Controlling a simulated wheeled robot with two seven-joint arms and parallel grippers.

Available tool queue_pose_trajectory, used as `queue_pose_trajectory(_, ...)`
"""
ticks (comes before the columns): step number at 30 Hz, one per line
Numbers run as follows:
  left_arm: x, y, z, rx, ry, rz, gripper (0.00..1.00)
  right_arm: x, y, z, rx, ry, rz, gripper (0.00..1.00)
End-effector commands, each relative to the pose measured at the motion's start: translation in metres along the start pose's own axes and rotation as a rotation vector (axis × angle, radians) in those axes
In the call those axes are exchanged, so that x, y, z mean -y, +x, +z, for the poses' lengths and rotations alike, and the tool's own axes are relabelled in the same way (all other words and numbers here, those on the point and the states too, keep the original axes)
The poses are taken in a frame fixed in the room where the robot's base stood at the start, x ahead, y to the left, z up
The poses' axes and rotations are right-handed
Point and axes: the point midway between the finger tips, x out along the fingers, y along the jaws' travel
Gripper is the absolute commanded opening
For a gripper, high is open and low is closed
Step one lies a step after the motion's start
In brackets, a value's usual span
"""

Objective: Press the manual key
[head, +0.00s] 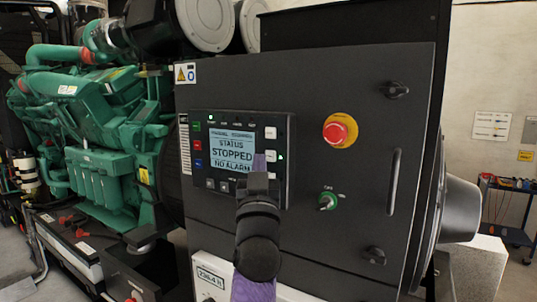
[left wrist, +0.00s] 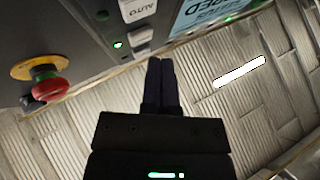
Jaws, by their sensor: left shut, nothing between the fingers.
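The black control panel (head: 213,128) is on the front of a dark cabinet. Its screen (head: 232,150) reads STATUS STOPPED, NO ALARM. White keys (head: 270,132) stand in a column right of the screen, and a green light (head: 281,157) glows beside one. In the left wrist view one key (left wrist: 137,9) reads AUTO. I cannot read a manual label on any key; my gripper hides the panel's lower right part. My left gripper (head: 260,161) is shut and empty in front of the screen's lower right corner. Its fingertips (left wrist: 160,62) look apart from the panel. My right gripper is not in view.
A door handle (head: 392,181) stands out farther right. A green engine (head: 100,130) is at left, a cart (head: 507,210) at far right.

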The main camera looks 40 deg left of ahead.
Motion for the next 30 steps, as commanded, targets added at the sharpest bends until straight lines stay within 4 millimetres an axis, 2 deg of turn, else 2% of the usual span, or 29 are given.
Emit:
queue_pose_trajectory(6,0.003,-0.003,-0.003,0.001,0.0,0.0,0.0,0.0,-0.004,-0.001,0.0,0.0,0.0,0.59)
queue_pose_trajectory(12,0.017,-0.022,-0.019,0.0,0.001,0.0,0.0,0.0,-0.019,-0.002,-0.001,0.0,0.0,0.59)
queue_pose_trajectory(19,0.03,-0.04,-0.03,0.001,0.0,0.0,0.0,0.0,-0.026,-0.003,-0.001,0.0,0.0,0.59)
queue_pose_trajectory(30,0.03,-0.042,-0.03,0.0,-0.001,0.0,0.0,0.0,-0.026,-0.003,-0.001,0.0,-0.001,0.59)
